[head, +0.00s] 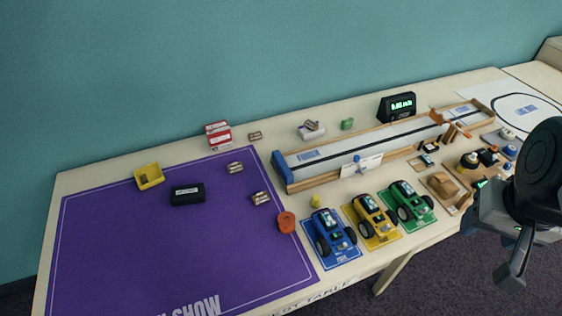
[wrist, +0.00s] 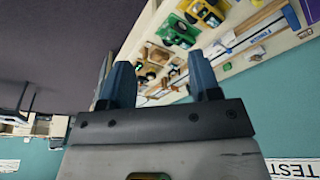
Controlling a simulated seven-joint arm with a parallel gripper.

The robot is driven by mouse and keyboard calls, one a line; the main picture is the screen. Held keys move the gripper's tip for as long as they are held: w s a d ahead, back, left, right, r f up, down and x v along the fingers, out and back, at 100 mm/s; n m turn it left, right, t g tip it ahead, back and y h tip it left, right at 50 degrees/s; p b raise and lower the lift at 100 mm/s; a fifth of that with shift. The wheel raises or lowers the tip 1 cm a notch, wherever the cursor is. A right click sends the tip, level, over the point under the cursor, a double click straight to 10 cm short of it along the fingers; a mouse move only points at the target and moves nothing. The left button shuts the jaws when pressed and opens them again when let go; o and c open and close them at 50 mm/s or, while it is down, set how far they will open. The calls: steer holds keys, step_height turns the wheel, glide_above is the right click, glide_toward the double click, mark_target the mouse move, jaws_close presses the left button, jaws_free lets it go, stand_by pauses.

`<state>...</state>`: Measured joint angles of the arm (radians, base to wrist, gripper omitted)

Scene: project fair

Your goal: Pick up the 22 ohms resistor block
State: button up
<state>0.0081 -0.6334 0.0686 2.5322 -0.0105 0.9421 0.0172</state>
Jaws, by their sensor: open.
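Small wooden blocks that look like resistor blocks lie on the table: one (head: 235,167) and another (head: 261,198) on the purple mat, and a third (head: 255,136) behind the mat's edge. Their values are too small to read, so I cannot tell which is 22 ohms. My gripper (wrist: 159,72) is open and empty, with two blue fingers apart in the wrist view. In the head view my arm's end is at the far right, beyond the table's front edge and far from these blocks. No resistor block can be made out in the wrist view.
The purple mat (head: 110,255) also holds a black box (head: 187,194), a yellow tray (head: 149,176) and an orange item (head: 286,222). Blue (head: 329,238), yellow (head: 371,222) and green (head: 406,205) cars stand right of it. A wood-sided track (head: 340,160) runs behind them.

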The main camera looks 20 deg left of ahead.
steer(key=c, duration=0.3)
stand_by(0.4)
steer(key=w+a+f+n+g+h, duration=0.2)
steer(key=w+a+f+n+h, duration=0.3)
steer(key=w+a+n, duration=0.45)
steer(key=n+t+h, duration=0.4)
steer(key=n+t, duration=0.1)
steer(key=n, duration=0.6)
glide_above(261, 198)
steer(key=d, duration=1)
step_height(261, 198, down, 18)
steer(key=r, duration=0.1)
steer(key=s+a+f+n+t, duration=0.1)
steer(key=a+f+n, duration=0.1)
steer(key=a, duration=0.3)
steer(key=s+a+f+n+t, duration=0.2)
steer(key=a+f, duration=0.2)
steer(key=f, duration=0.1)
steer(key=s+a+f+n+t+y, duration=0.1)
steer(key=s+a+f+n+t, duration=0.1)
steer(key=a+f, duration=0.2)
steer(key=shift+s+a+f+n, duration=0.1)
steer(key=shift+a+n, duration=0.05)
steer(key=shift+a, duration=0.3)
steer(key=shift+s+a+f+n, duration=0.1)
steer(key=shift+a, duration=0.3)
steer(key=shift+w, duration=0.1)
